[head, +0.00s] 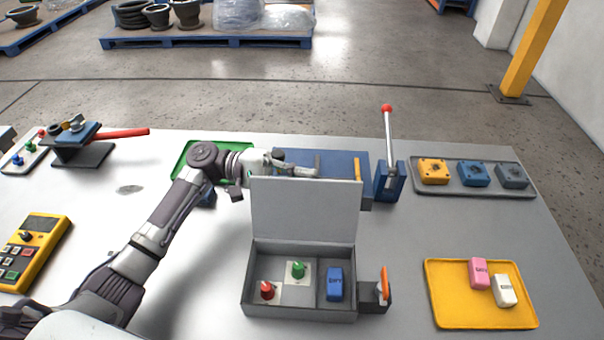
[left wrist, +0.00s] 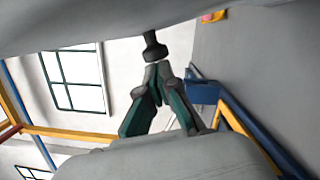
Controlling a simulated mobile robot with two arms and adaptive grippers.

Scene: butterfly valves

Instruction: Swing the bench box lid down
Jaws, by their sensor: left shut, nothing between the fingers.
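The grey bench box (head: 249,285) stands open at the front middle of the bench in the head view. Its lid (head: 305,212) is raised about upright along the back edge. My left gripper (head: 308,168) is behind the lid, near its top edge, with the arm reaching around the box's left side. The fingers look shut and empty, and they also show in the left wrist view (left wrist: 158,78). I cannot tell whether the gripper touches the lid. My right gripper is not in view.
Inside the box are a red button (head: 267,290), a green button (head: 297,270) and a blue block (head: 335,284). An orange-handled part (head: 384,284) stands at its right. Behind are a blue block (head: 345,165) and a red-knobbed lever (head: 388,140). A yellow tray (head: 450,312) lies right.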

